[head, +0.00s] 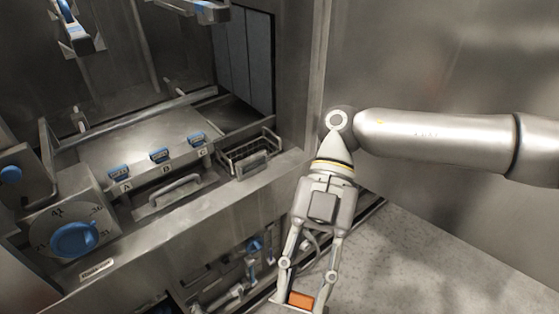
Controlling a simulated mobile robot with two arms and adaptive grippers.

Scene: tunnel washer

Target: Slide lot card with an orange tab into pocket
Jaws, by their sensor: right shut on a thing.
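My right gripper (301,299) hangs fingers down at the bottom of the head view, in front of the washer's front panel. It is shut on the lot card, whose orange tab (300,299) shows between the fingertips. The rest of the card is hidden or below the picture edge. I cannot make out the pocket for certain. My left gripper is not in view.
The steel washer front has a blue dial (74,239), a lid with a handle (176,190) and blue clips marked A, B, C (160,154). A wire basket (249,153) sits right of these. Pipes and valves (252,246) fill an opening below. Speckled floor (420,255) lies clear at right.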

